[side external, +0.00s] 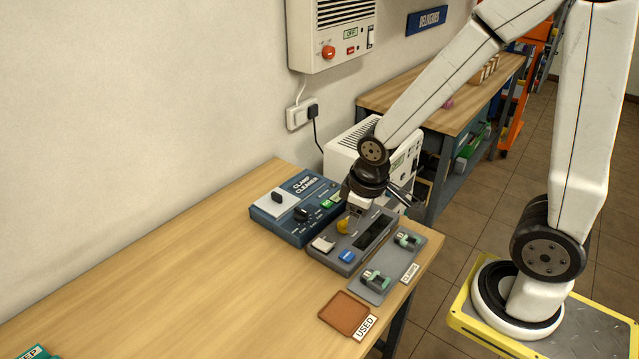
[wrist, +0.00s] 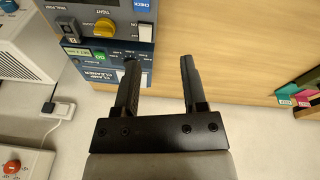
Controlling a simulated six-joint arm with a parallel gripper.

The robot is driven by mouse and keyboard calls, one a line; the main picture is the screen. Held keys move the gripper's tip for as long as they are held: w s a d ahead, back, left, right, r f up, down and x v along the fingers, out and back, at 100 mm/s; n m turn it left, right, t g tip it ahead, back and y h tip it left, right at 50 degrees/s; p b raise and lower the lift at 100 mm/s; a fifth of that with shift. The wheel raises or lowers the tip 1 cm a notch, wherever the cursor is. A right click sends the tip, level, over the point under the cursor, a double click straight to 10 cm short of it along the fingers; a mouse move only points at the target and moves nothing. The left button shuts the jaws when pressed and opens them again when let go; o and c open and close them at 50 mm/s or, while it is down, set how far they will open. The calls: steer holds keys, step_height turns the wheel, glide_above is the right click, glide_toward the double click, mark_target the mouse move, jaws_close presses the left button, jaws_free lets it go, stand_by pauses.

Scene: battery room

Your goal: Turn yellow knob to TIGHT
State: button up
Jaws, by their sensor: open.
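The yellow knob (side external: 343,226) is on the grey tester panel (side external: 349,257), which lies on the wooden table. In the wrist view the yellow knob (wrist: 104,27) is at the upper left, with a TIGHT label just above it. I cannot tell where the knob points. My gripper (wrist: 159,62) is open and empty. In the wrist view its fingers are below and to the right of the knob, apart from it. In the side view my gripper (side external: 355,212) hangs over the panel close to the knob and hides part of the panel.
The blue clamp cleaner (side external: 285,222) stands left of the panel. A grey mat (side external: 377,283) with green-and-black clamps lies on the right. A brown USED tray (side external: 344,312) is in front. A white box (side external: 345,149) stands behind.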

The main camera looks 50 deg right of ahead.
steer(key=w+d+f+n+g+h, duration=0.1)
steer(key=w+d+f+n+h, duration=0.15)
steer(key=w+n, duration=0.35)
steer(key=n+g+h, duration=0.1)
steer(key=n+h, duration=0.1)
steer(key=n, duration=0.7)
glide_toward(345, 221)
steer(key=shift+w+d+f, duration=0.15)
steer(key=shift+d+f, duration=0.15)
steer(key=shift+f, duration=0.05)
steer(key=shift+y, duration=0.25)
steer(key=shift+x, duration=3.9)
jaws_close()
